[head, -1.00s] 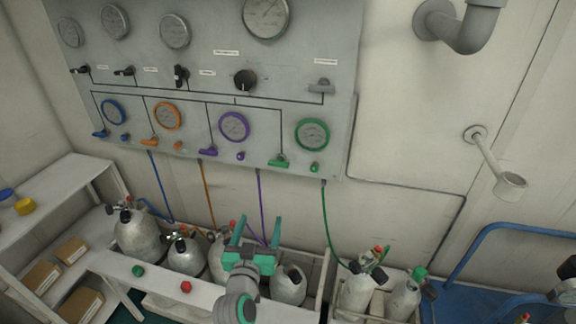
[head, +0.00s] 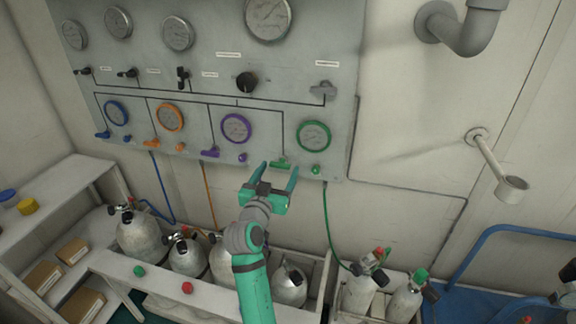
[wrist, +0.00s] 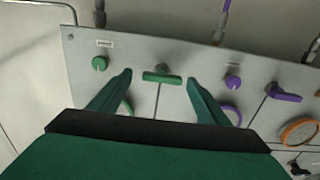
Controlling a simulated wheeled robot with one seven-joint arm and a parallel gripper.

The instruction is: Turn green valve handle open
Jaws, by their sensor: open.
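The green valve handle (head: 281,163) is on the lower edge of the grey panel, left of and below the green-rimmed gauge (head: 314,135). In the wrist view the green handle (wrist: 162,77) lies crosswise between my two fingers, a little beyond their tips. My gripper (head: 280,172) is open and empty, just in front of and below the handle in the head view. In the wrist view my gripper (wrist: 160,80) shows its fingers on either side of the handle, apart from it. The green gauge is partly hidden behind a finger there.
A small green knob (head: 316,170) sits right of the handle. A purple handle (head: 210,153) and purple knob (head: 242,157) are to the left. A green hose (head: 328,225) hangs below the panel. Gas cylinders (head: 290,285) stand in racks below.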

